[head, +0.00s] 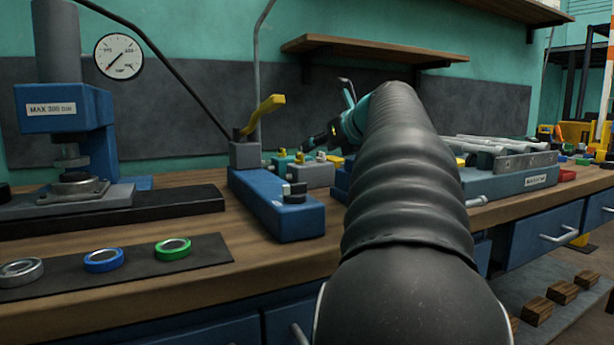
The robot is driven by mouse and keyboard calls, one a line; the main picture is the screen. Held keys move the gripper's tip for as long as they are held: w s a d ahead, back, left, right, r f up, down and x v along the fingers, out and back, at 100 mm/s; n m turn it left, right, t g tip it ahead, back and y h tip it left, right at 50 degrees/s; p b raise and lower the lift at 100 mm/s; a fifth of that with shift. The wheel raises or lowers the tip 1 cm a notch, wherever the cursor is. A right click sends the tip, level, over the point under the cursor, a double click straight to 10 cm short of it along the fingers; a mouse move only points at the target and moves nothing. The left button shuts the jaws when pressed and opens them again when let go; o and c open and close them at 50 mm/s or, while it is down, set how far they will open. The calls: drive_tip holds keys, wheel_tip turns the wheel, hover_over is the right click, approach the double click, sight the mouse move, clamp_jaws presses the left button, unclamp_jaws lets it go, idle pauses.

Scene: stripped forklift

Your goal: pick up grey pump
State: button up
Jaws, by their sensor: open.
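A small grey block with a yellow knob (314,176), which looks like the grey pump, sits on the workbench behind the blue tool with the yellow lever. A teal block with a yellow knob (281,164) stands close on its left. My gripper (312,142) is open, small and dark in the picture, above and a little behind the grey block. It appears apart from the block, but the depth between them is hard to judge. My black arm hides the bench to the right of the block.
The blue tool with a yellow lever (277,204) lies in front of the grey block. A blue press (66,118) stands at left, with several rings on a dark mat (205,252). A blue-grey fixture with metal rods (508,179) is at right. A wooden shelf (372,49) hangs above.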

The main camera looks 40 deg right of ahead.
sight(299, 156)
drive_tip(key=x, duration=1)
drive_tip(key=shift+w+b, duration=0.2)
drive_tip(key=shift+b, duration=0.15)
clamp_jaws()
drive_tip(key=shift+r, duration=0.15)
